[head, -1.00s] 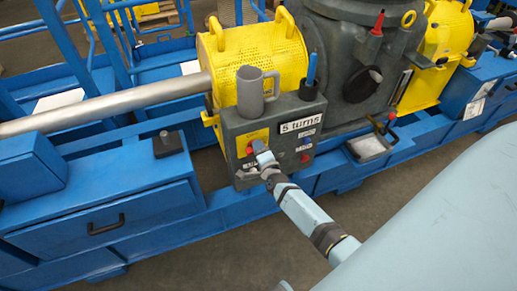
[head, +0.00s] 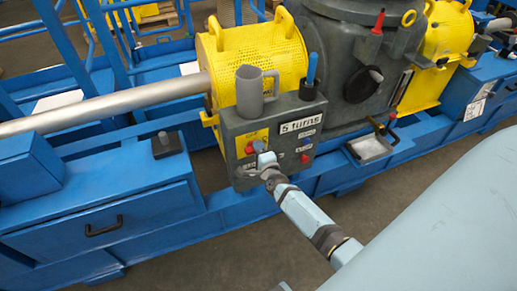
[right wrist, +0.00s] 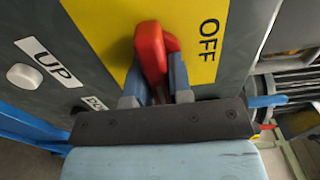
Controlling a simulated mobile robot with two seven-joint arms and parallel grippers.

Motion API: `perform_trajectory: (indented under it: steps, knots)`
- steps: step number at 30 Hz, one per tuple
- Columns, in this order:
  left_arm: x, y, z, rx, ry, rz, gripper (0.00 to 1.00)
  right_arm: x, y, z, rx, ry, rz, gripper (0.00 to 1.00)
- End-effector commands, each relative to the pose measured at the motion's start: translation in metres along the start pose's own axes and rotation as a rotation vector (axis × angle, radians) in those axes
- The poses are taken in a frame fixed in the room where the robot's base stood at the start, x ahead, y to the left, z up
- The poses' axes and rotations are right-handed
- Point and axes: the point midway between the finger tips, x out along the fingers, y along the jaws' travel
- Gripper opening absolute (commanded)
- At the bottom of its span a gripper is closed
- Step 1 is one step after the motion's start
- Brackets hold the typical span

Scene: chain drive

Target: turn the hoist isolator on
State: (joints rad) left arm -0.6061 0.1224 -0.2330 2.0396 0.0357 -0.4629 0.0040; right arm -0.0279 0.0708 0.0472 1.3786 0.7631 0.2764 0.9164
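The hoist isolator is a red handle (head: 251,148) on a yellow plate (head: 241,141) on the front of a grey control box (head: 236,172). In the right wrist view the red handle (right wrist: 150,48) stands on the yellow plate (right wrist: 102,18), with the word OFF to its right. My right gripper (right wrist: 157,84) has a finger on either side of the handle, and the handle fills the gap between them. It also shows at the box in the head view (head: 263,158). My left gripper is not in view.
In the wrist view a white button (right wrist: 24,77) sits by an UP label (right wrist: 45,61). A blue drawer (head: 105,220) lies left.

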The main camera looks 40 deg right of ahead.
Motion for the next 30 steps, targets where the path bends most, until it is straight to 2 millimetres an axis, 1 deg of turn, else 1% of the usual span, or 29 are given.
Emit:
perform_trajectory:
  steps: [1, 3, 11, 14, 17, 27, 30]
  knots:
    - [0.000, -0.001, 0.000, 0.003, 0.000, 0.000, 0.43, 0.002, -0.003, 0.001, 0.003, 0.000, -0.005, 0.31]
    - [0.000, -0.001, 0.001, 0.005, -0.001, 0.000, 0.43, 0.002, -0.003, 0.001, 0.002, 0.000, -0.004, 0.45]
    - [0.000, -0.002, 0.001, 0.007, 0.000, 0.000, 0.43, 0.000, -0.001, 0.000, 0.000, 0.000, -0.002, 0.45]
    - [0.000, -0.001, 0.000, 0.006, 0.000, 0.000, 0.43, -0.006, 0.000, 0.000, 0.000, 0.000, 0.000, 0.45]
    - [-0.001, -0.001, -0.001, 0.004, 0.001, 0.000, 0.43, -0.019, 0.000, 0.000, 0.000, 0.000, 0.000, 0.45]
    - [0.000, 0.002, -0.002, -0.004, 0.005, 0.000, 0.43, -0.096, 0.000, 0.001, -0.001, -0.001, 0.001, 0.45]
    - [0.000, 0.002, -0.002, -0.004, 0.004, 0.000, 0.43, -0.113, -0.001, 0.001, 0.000, 0.000, -0.001, 0.45]
